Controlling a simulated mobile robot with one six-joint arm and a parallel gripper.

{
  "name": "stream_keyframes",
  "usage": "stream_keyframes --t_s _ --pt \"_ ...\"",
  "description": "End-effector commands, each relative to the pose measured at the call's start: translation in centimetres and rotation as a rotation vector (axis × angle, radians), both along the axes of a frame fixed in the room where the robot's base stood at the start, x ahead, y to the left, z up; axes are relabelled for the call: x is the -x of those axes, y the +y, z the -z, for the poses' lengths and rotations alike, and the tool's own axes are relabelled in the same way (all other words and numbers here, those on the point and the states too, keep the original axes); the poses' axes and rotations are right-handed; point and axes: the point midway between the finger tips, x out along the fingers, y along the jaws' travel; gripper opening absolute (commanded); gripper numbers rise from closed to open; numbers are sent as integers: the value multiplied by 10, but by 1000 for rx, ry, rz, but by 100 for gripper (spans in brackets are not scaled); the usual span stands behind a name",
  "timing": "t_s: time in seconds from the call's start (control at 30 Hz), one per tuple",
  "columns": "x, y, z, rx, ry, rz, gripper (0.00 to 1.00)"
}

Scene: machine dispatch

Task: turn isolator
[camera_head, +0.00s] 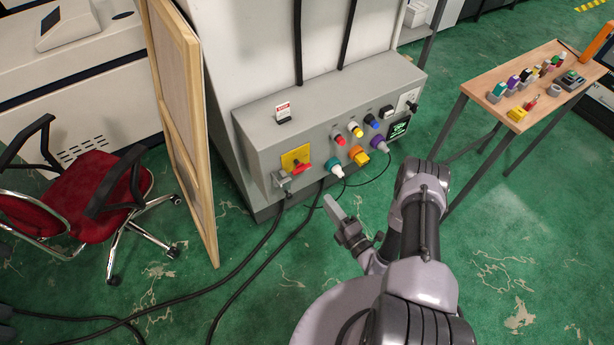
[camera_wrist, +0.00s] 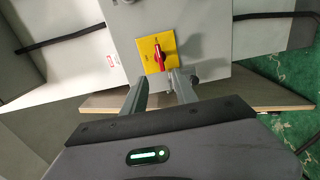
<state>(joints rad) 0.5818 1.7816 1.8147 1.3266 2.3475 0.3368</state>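The isolator is a yellow square plate (camera_head: 290,157) with a red rotary handle (camera_head: 302,168), at the left of the grey control box's front. In the wrist view the yellow plate (camera_wrist: 148,50) and red handle (camera_wrist: 160,58) lie just beyond my fingertips. The handle runs roughly lengthwise in that view. My gripper (camera_head: 331,206) is in front of and below the box in the head view, apart from the isolator. In the wrist view my gripper (camera_wrist: 158,84) is open, with an empty gap between its two fingers.
The control box (camera_head: 258,152) also carries cable plugs, including a teal one (camera_head: 334,167), an orange one (camera_head: 359,155) and a purple one (camera_head: 380,144). A wooden panel (camera_head: 180,110) stands left. Black cables (camera_head: 255,255) cross the floor. A wooden table (camera_head: 545,75) with parts stands right.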

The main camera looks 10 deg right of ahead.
Motion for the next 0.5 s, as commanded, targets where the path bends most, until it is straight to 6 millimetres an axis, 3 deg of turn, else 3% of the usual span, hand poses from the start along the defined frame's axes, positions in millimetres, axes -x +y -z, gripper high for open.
stream_keyframes --t_s 0.3,0.5 --pt "-91 32 3 2 -6 -9 35" --pt "-126 43 1 3 -4 -7 35"
